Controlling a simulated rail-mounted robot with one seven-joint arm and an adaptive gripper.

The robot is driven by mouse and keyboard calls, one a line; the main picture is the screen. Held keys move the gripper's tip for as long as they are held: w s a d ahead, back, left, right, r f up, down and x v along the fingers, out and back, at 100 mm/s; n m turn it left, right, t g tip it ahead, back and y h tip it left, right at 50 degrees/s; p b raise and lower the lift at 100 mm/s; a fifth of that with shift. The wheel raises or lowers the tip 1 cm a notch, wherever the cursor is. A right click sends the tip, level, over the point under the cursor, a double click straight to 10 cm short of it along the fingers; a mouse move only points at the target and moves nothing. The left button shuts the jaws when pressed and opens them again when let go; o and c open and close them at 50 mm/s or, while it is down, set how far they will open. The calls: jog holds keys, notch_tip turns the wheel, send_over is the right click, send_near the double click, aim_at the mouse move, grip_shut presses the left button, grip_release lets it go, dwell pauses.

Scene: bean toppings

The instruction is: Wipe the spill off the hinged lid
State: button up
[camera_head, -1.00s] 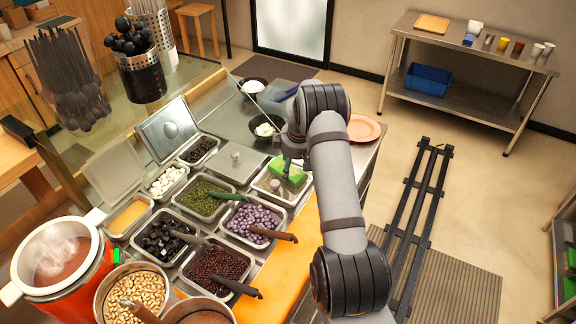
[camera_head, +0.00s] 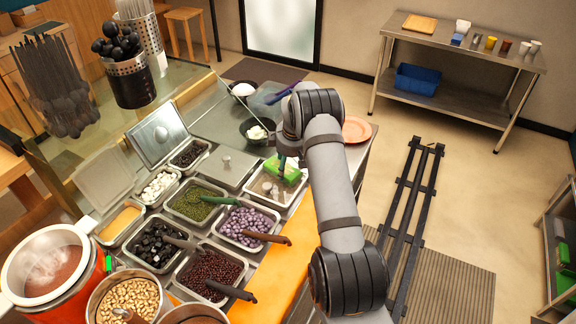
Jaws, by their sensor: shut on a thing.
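A hinged metal lid (camera_head: 157,136) stands raised and tilted back behind the topping pans at the left. A small pale round patch shows on its face; I cannot tell whether it is the spill or a knob. A green sponge (camera_head: 287,171) is at the end of my arm, over a steel pan (camera_head: 262,191) at the right of the pan rows. My gripper (camera_head: 282,163) is shut on the sponge; its fingers are small and partly hidden by my arm. The sponge is well to the right of the raised lid.
A flat lid with a knob (camera_head: 225,168) lies between the raised lid and the sponge. Pans of green (camera_head: 200,201) and purple (camera_head: 252,226) toppings have handles sticking out. A black bowl (camera_head: 258,131) and an orange plate (camera_head: 356,129) stand behind my arm.

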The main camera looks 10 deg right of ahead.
jog(key=shift+s+a+r+b, duration=0.1)
jog(key=shift+s+a+b, duration=0.35)
jog(key=shift+a, duration=0.35)
jog(key=shift+s+a+b, duration=0.35)
jog(key=shift+s+a, duration=0.2)
jog(key=shift+a, duration=0.2)
jog(key=shift+w+d+p, duration=0.25)
jog(key=shift+w+d, duration=0.35)
jog(key=shift+d, duration=0.2)
jog(key=shift+w+d+p, duration=0.25)
jog(key=shift+w+d, duration=0.35)
jog(key=shift+d, duration=0.2)
jog(key=shift+w+d+r, duration=0.2)
jog(key=shift+w+d, duration=0.05)
jog(key=shift+d, duration=0.35)
jog(key=shift+s+a+f+b, duration=0.1)
jog(key=shift+s+a+b, duration=0.25)
jog(key=shift+a+b, duration=0.3)
jog(key=shift+s+a+f+b, duration=0.1)
jog(key=shift+s+a+b, duration=0.2)
jog(key=shift+s+a, duration=0.4)
jog(key=shift+s+a+b, duration=0.25)
jog(key=shift+s+a, duration=0.15)
jog(key=shift+a, duration=0.45)
jog(key=shift+a, duration=0.1)
